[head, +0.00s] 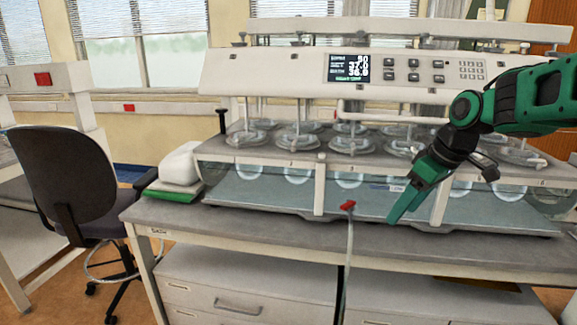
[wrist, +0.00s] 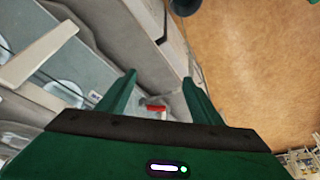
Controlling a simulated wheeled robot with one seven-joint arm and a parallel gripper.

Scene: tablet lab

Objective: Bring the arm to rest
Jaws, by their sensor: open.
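My gripper (head: 398,213) is at the end of my green and black arm, in front of the glass bath of the dissolution tester, to the right of the middle in the head view. It points down and to the left, over the front part of the bench. In the wrist view my gripper (wrist: 160,90) shows two green fingers standing apart, with nothing held between them. A small red piece (wrist: 155,108) shows between the fingers, beyond them. The arm is bent and comes in from the right edge of the head view.
The dissolution tester (head: 270,72) with several vessels stands on the grey bench (head: 265,225). A red tap (head: 347,205) on a pale hose is left of my gripper. A white rounded object (head: 181,165) sits at the bench's left end. A dark chair (head: 60,180) stands left.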

